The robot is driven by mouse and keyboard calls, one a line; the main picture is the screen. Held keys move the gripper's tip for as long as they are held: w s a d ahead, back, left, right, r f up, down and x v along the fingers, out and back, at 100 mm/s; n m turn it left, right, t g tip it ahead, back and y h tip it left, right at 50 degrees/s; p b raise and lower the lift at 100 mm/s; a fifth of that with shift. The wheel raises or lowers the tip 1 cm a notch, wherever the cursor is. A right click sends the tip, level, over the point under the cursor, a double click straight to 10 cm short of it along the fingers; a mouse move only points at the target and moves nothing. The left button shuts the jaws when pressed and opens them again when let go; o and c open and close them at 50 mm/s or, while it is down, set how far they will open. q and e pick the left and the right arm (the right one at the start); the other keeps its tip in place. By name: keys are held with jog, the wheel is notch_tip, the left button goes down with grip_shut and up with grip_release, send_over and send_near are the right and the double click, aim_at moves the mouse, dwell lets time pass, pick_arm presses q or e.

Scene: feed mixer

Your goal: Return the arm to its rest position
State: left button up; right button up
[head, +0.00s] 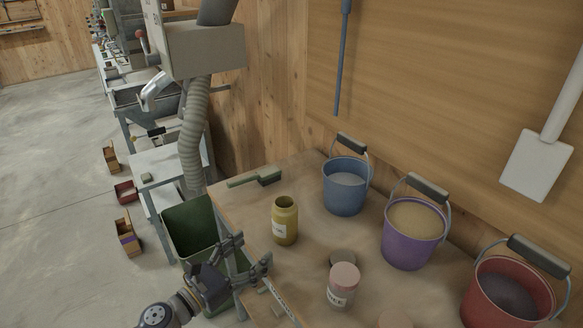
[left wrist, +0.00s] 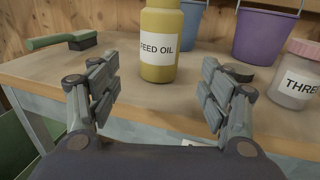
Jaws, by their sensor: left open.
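My left gripper (head: 240,255) is open and empty at the left front edge of the wooden table (head: 230,190). In the left wrist view my left gripper (left wrist: 160,88) has its two fingers spread wide apart. The yellow feed oil jar (left wrist: 160,45) stands upright on the table beyond the fingers, apart from them. In the head view the jar (head: 285,222) is open at the top, with no lid on it. My right gripper is not in view.
Blue (head: 346,188), purple (head: 412,235) and red (head: 508,290) buckets stand along the wall. A pink-lidded jar (head: 342,288), a dark round lid (head: 343,257) and a green brush (head: 255,178) are on the table. A green bin (head: 190,222) stands beside it. Open floor lies left.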

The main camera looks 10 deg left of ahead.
pick_arm(q)
jog(key=s+a+f+n+y, duration=0.1)
jog(key=s+a+n+y, duration=0.2)
jog(key=n, duration=0.5)
jog(key=a+f+n+g+y, duration=0.1)
jog(key=a+n+y, duration=0.3)
jog(key=n, duration=0.5)
jog(key=s+a+f+n+y, duration=0.15)
jog(key=n+y, duration=0.25)
jog(key=n, duration=0.4)
jog(key=s+d+f+n+g+h, duration=0.1)
jog(key=s+d+f+n+g, duration=0.15)
jog(key=s+n+g, duration=0.35)
jog(key=s+d+f+n+g, duration=0.1)
jog(key=s+d+f+n, duration=0.2)
jog(key=s, duration=0.5)
jog(key=s+d+f+n+g+h, duration=0.1)
jog(key=s+f+n+g, duration=0.25)
jog(key=s+n, duration=0.35)
notch_tip(320, 180, down, 25)
jog(key=s+m+g, duration=0.1)
jog(key=s+g, duration=0.1)
jog(key=s, duration=0.1)
jog(key=s+a+f+g, duration=0.1)
jog(key=s+a+f, duration=0.1)
jog(key=s+f, duration=1.5)
jog(key=shift+a, duration=0.2)
